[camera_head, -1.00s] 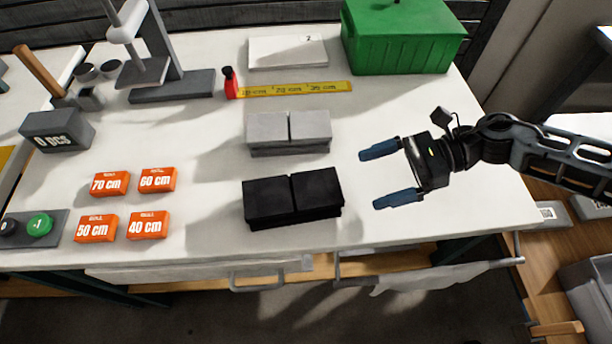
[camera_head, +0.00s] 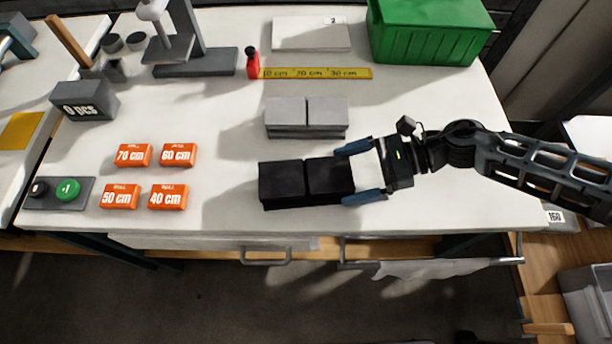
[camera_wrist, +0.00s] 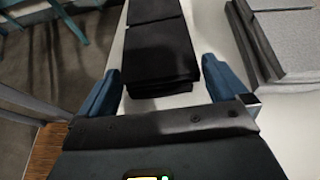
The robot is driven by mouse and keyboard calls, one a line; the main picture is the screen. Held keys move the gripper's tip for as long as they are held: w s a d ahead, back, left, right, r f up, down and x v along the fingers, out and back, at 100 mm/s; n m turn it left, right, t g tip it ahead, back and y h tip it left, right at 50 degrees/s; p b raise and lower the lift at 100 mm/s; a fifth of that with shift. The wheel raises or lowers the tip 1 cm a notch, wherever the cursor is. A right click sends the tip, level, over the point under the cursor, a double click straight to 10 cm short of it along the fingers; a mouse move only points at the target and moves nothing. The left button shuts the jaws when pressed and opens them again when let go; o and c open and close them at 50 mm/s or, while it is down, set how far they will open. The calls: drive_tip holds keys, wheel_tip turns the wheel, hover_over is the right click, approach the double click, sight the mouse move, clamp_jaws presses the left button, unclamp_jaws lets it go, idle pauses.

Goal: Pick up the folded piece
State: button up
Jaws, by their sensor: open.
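A black folded piece (camera_head: 305,182) lies flat on the white worktable, with a seam across its middle. It also shows in the wrist view (camera_wrist: 158,55), as stacked layers running away from my gripper. A grey folded piece (camera_head: 306,115) lies behind it, and part of it shows at the right of the wrist view (camera_wrist: 285,45). My gripper (camera_head: 359,172) is open at the right end of the black piece. Its blue fingertips are at either side of that end. In the wrist view my gripper (camera_wrist: 160,82) has the near end of the black piece between its fingers, with gaps showing.
Orange blocks (camera_head: 168,197) marked with lengths lie at the left. A yellow ruler (camera_head: 316,73), a red bottle (camera_head: 252,64), a white slab (camera_head: 311,34) and a green bin (camera_head: 430,30) are at the back. Drawer handles (camera_head: 266,257) are below the table's front edge.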

drive_tip(key=c, duration=0.8)
drive_tip(key=shift+r, duration=0.1)
drive_tip(key=shift+r, duration=0.25)
drive_tip(key=r, duration=0.1)
drive_tip(key=d+r+b, duration=0.1)
drive_tip(key=r, duration=0.1)
drive_tip(key=shift+w+r, duration=0.1)
drive_tip(key=shift+r, duration=0.2)
drive_tip(key=b+v, duration=0.1)
drive_tip(key=v, duration=0.3)
drive_tip(key=r+b+v, duration=0.1)
drive_tip(key=v, duration=0.3)
drive_tip(key=r+b+v, duration=0.1)
drive_tip(key=v, duration=0.3)
drive_tip(key=shift+w+a, duration=0.25)
